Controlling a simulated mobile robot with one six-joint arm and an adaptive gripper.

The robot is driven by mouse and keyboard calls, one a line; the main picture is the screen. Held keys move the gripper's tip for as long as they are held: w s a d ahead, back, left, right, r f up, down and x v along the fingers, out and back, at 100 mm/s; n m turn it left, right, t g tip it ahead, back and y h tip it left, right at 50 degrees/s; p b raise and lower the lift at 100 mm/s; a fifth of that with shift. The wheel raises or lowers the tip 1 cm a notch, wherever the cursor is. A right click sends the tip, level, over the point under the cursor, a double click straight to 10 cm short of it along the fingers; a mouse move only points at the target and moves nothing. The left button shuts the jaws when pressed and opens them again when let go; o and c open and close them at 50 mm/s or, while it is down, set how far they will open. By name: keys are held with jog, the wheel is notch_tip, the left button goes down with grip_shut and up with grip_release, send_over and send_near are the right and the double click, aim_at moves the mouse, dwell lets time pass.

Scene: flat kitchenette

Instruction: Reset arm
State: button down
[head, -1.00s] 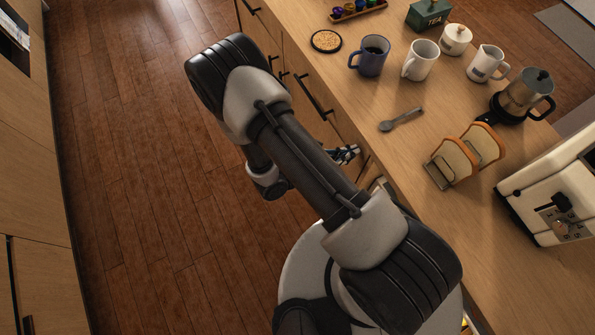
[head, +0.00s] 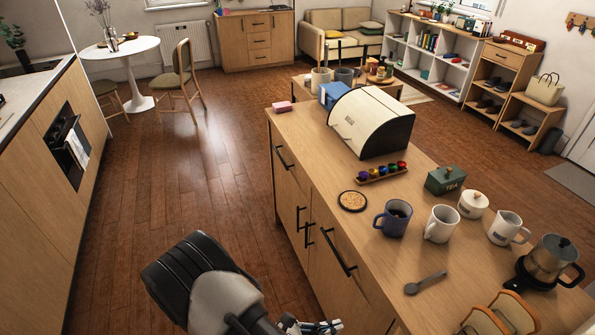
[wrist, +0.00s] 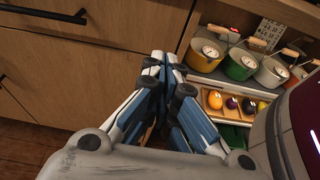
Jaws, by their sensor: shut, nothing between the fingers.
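My gripper (wrist: 165,62) is shut and empty in the wrist view, its fingertips together in front of wooden cabinet fronts. In the head view my gripper (head: 312,326) shows only in part at the bottom edge, low beside the counter's drawer side. My arm's dark and grey elbow part is at the bottom of the head view. The rest of the arm is out of the picture there.
The wooden counter (head: 315,130) holds a bread box (head: 372,122), a blue mug (head: 393,218), a white mug (head: 441,223), a spoon (head: 425,282) and a moka pot (head: 550,262). In the wrist view, an open shelf holds several colored pots (wrist: 241,66). Wooden floor (head: 180,190) left of the counter is clear.

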jog(key=s+d+r+m+y, duration=0.1)
jog(key=s+r+m+y, duration=0.2)
jog(key=r+m, duration=0.4)
jog(key=s+d+r+m+y, duration=0.1)
jog(key=s+r+m+y, duration=0.2)
jog(key=r, duration=1.3)
jog(key=s+d+r+m+y, duration=0.1)
jog(key=s+r+m+y, duration=0.2)
jog(key=r+m+y, duration=0.4)
notch_tip(320, 180, up, 5)
jog(key=m, duration=0.4)
jog(key=shift+s+d+t+y, duration=0.25)
jog(key=shift+t+y, duration=0.05)
jog(key=shift+y, duration=0.1)
jog(key=shift+d+f+m, duration=0.1)
jog(key=shift+m, duration=0.2)
